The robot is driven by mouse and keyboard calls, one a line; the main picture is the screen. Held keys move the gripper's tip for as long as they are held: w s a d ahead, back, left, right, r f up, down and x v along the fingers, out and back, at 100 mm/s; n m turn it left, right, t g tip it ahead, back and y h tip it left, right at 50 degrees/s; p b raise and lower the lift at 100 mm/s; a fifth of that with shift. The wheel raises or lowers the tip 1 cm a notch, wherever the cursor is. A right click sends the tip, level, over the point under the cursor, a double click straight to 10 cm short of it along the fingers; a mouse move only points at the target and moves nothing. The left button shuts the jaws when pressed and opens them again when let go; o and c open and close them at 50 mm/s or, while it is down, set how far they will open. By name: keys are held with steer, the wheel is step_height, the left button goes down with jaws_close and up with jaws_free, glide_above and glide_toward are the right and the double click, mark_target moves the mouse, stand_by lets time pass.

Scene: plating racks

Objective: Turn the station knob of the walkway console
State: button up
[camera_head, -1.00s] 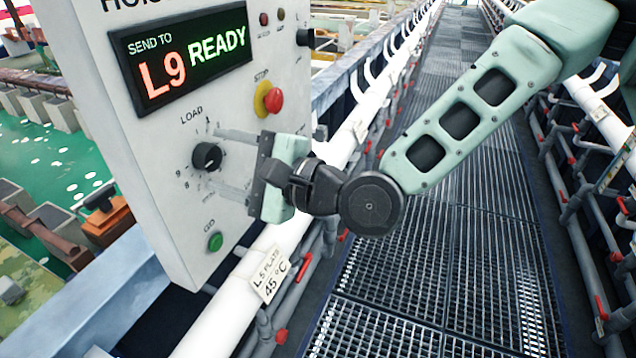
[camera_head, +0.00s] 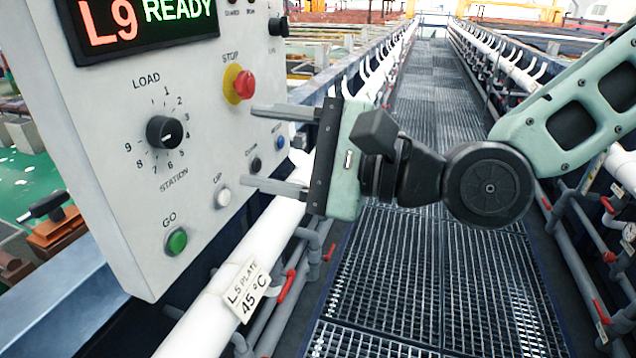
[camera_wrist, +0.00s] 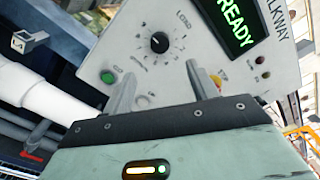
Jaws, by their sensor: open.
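The black station knob (camera_head: 164,132) is on the white walkway console (camera_head: 100,190), inside a ring of numbers. A pale mark on the knob faces the lower right, near 4 or 5. The display (camera_head: 140,22) above reads L9 READY. My gripper (camera_head: 250,147) is open and empty, to the right of the knob and apart from it. Its two fingers point left towards the console face, one above the other. In the wrist view the knob (camera_wrist: 160,42) shows beyond the gap between the fingertips (camera_wrist: 160,72).
The red stop button (camera_head: 244,85) sits near the upper finger. The green GO button (camera_head: 177,241), the white UP button (camera_head: 222,197) and the dark DOWN button (camera_head: 255,165) are lower on the panel. A white pipe (camera_head: 210,320) runs below. The grated walkway (camera_head: 400,290) is clear.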

steer(key=shift+b+v, duration=2.65)
steer(key=shift+b, duration=0.6)
steer(key=s+f+n+g+h+p, duration=0.1)
steer(key=s+f+n+g+h, duration=0.2)
steer(key=f, duration=0.7)
steer(key=s+f+n+g+h+p, duration=0.15)
steer(key=f+n+h, duration=0.35)
steer(key=f, duration=0.5)
steer(key=s+d+f+n+g+h, duration=0.2)
steer(key=d+f+n+h, duration=0.2)
steer(key=h, duration=0.1)
steer(key=s+d+r+n+h+p, duration=0.2)
steer(key=d+r+n, duration=0.3)
steer(key=d, duration=0.3)
steer(key=shift+s+r+n+h+p, duration=0.3)
steer(key=shift+s+n+h, duration=0.2)
steer(key=shift+s+n, duration=0.3)
